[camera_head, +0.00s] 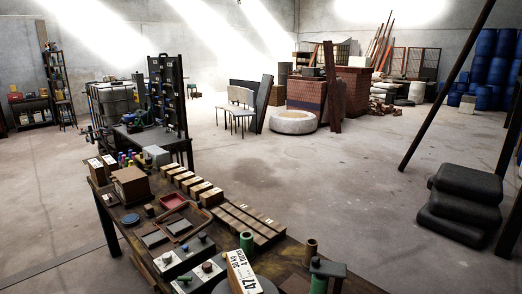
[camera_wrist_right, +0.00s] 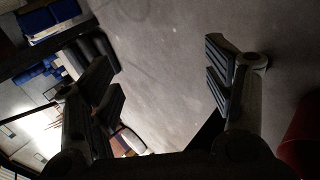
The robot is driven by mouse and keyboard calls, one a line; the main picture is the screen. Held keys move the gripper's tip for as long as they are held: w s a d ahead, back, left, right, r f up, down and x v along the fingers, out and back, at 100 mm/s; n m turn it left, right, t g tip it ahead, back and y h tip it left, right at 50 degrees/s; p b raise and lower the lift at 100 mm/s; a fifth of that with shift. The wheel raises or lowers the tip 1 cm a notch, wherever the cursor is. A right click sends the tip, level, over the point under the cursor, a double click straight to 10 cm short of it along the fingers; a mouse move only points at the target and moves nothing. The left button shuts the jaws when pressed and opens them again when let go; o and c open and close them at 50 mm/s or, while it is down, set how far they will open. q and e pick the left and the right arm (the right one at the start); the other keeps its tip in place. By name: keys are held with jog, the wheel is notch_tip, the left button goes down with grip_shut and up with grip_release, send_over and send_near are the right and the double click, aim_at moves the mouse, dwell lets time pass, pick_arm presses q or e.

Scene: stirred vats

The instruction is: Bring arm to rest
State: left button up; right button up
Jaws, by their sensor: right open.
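My right gripper (camera_wrist_right: 163,88) shows in the right wrist view, with its two dark ridged fingers wide apart. Nothing is between the fingers, and bare concrete floor lies behind them. Neither gripper shows in the head view, and my left gripper is in no view.
A cluttered workbench (camera_head: 290,254) runs along the lower left of the head view, with wooden blocks, a red tray (camera_head: 172,201) and small pots on it. Stacked black sacks (camera_head: 462,200) lie at the right. A round stone ring (camera_head: 293,121) stands farther back. The middle floor is clear.

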jog(key=s+d+m+g+h, duration=0.1)
jog(key=s+d+g+h, duration=0.15)
jog(key=s+d, duration=1.3)
jog(key=s+a+f+m+g+y, duration=0.1)
jog(key=s+a+f+y, duration=0.15)
jog(key=a+f, duration=0.65)
jog(key=s+a+f+m+y, duration=0.1)
jog(key=s+a+f, duration=0.3)
jog(key=a, duration=0.8)
jog(key=s+a+f+g+y, duration=0.1)
jog(key=s+a+f+y, duration=0.1)
jog(key=a+f, duration=0.75)
jog(key=s+a+f+m+y, duration=0.1)
jog(key=a+f, duration=0.1)
jog(key=a, duration=1.3)
jog(key=s+a+f+m+y, duration=0.1)
jog(key=a+f+y, duration=0.1)
jog(key=a, duration=1.4)
jog(key=shift+a+f+y, duration=0.3)
jog(key=shift+f, duration=0.15)
